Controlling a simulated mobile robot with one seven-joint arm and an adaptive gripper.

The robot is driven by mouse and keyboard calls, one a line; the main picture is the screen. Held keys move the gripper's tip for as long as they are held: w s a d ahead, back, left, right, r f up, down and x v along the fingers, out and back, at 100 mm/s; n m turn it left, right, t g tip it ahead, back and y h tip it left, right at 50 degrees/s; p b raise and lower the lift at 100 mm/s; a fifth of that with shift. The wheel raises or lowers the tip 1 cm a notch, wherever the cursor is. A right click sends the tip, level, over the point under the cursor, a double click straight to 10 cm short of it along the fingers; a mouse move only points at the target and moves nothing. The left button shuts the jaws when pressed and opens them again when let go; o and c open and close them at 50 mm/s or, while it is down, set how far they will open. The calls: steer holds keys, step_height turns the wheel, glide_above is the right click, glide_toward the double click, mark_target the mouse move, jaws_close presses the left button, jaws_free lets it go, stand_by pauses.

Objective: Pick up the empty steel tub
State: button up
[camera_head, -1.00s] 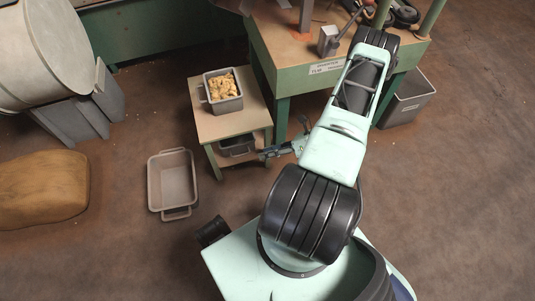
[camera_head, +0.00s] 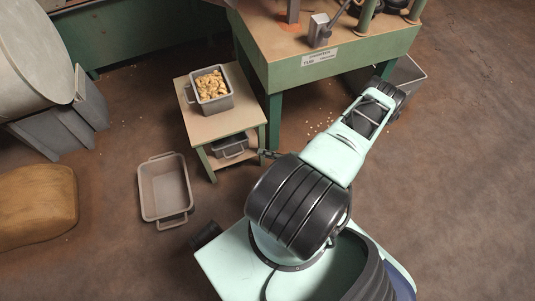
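A small grey metal tub (camera_head: 230,146) sits on the lower shelf of a small stand (camera_head: 217,124), partly hidden under the top board; I cannot see fully into it. A grey tub (camera_head: 212,99) full of nuts stands on the stand's top. A larger, paler, empty tub (camera_head: 164,190) with end handles lies on the floor left of the stand. My gripper (camera_head: 268,154) is small and dark, just right of the lower shelf, apart from the small tub. My own arm hides part of it, and its fingers are too small to read.
A green workbench (camera_head: 335,65) stands behind the stand, with a grey bin (camera_head: 406,73) at its right. A tan sack (camera_head: 38,207) and a large drum (camera_head: 35,50) are at left. Small bits lie on the floor near the bench. Floor at right is clear.

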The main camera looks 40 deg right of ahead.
steer(key=b+x, duration=0.2)
steer(key=x, duration=0.8)
steer(key=shift+w+a+f+b, duration=0.1)
steer(key=shift+w+a+b, duration=0.05)
steer(key=shift+w+b, duration=0.2)
jaws_close()
